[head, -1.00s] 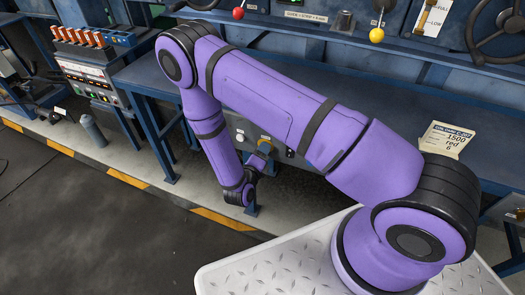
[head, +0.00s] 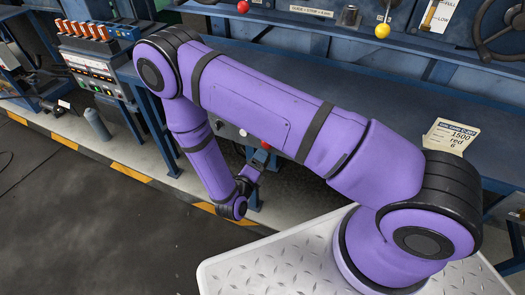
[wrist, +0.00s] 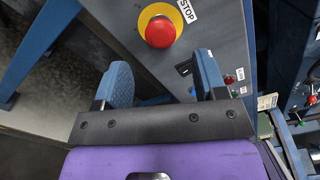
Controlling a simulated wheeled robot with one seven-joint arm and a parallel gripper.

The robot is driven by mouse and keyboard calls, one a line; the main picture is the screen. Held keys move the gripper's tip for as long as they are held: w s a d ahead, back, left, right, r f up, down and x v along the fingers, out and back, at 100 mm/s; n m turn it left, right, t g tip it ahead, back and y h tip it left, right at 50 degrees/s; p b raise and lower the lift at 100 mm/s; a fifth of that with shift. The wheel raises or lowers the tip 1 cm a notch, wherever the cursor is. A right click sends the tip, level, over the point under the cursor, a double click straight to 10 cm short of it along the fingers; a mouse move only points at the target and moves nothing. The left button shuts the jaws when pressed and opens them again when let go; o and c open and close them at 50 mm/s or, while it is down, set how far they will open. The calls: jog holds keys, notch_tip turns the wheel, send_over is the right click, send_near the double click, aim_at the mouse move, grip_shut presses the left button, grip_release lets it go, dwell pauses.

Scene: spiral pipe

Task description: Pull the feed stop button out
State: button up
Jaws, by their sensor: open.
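A red mushroom-shaped button (wrist: 160,31) sits on a round yellow collar on a grey panel, at the top middle of the wrist view. In the head view a red button (head: 267,146) shows just past my gripper (head: 261,158), on a panel below the bench, partly covered by my arm.
Smaller controls, including a red one (wrist: 229,80), lie on the panel right of the fingers. A blue frame leg (wrist: 38,48) stands on the left. The blue bench (head: 400,115) runs above the panel. A grey cylinder (head: 97,125) stands on the floor at left.

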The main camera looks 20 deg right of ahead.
jog(key=shift+v, duration=2.2)
jog(key=d+r+m+g, duration=0.45)
jog(key=r+m, duration=0.25)
jog(key=r, duration=0.2)
jog(key=d+r+m+g, duration=0.3)
jog(key=r+m+g, duration=0.2)
jog(key=r+m, duration=0.3)
jog(key=d+r+m+g, duration=0.4)
jog(key=r+m, duration=0.2)
jog(key=r, duration=0.5)
jog(key=s+d+r+m+t+y, duration=0.3)
jog(key=s+r+m+t+y, duration=0.2)
jog(key=s+r+m+y, duration=0.7)
jog(key=shift+s+d+r+m+t+y, duration=0.2)
jog(key=shift+s+r+m+t+y, duration=0.15)
jog(key=shift+s+r+m, duration=2.9)
jog(key=shift+w+r+m, duration=0.55)
jog(key=shift+w+r, duration=0.2)
jog(key=shift+r, duration=0.2)
